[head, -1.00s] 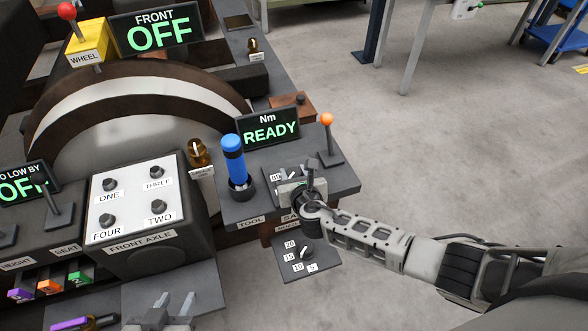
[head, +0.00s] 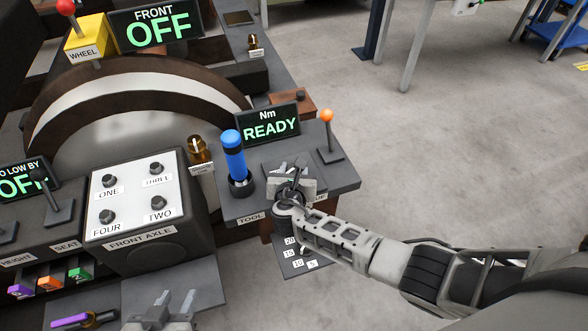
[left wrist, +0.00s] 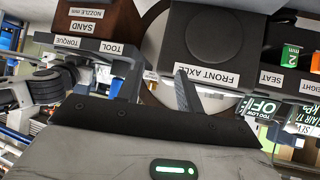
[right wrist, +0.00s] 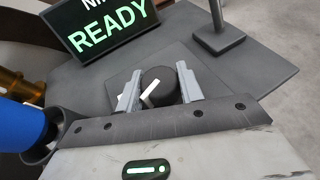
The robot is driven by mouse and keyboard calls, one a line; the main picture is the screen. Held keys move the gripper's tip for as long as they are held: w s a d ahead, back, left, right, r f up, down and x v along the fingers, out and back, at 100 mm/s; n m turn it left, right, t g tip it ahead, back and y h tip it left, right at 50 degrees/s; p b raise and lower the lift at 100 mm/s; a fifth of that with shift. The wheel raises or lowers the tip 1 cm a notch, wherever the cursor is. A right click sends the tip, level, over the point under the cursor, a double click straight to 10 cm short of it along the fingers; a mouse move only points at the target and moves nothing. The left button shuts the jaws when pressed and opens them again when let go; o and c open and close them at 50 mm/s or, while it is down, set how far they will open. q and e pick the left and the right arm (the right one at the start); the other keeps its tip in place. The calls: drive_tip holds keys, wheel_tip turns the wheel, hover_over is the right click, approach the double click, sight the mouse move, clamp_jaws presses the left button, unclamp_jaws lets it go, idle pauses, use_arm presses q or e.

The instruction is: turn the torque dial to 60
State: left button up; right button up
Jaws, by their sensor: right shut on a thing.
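The torque dial (right wrist: 158,84) is a round black knob with a white pointer line, on a dark plate in the right wrist view. The line points to the lower left of that picture. My right gripper (right wrist: 157,82) is shut on the dial, one finger on each side. In the head view my right gripper (head: 290,172) covers the dial and its number labels, so I cannot read the setting. The Nm display (head: 268,124) behind it reads READY. My left gripper (head: 176,296) is open and empty at the bottom of the head view.
A blue-handled tool (head: 233,158) stands in a holder left of the dial. An orange-topped lever (head: 327,135) stands to the right. The front axle box (head: 140,215) is further left. A lower dial plate (head: 300,258) is partly hidden under my right arm. Open floor lies to the right.

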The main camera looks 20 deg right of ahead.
drive_tip(key=o, duration=1)
drive_tip(key=shift+s, duration=0.1)
drive_tip(key=shift+s+a+r, duration=0.15)
drive_tip(key=shift+s+r, duration=0.05)
drive_tip(key=shift+s, duration=0.1)
use_arm(q)
drive_tip(key=shift+a+r+p, duration=0.3)
drive_tip(key=shift+r+p, duration=0.2)
drive_tip(key=shift+p, duration=0.75)
use_arm(e)
drive_tip(key=v, duration=1.5)
use_arm(q)
drive_tip(key=shift+s, duration=0.1)
use_arm(e)
drive_tip(key=shift+s, duration=0.1)
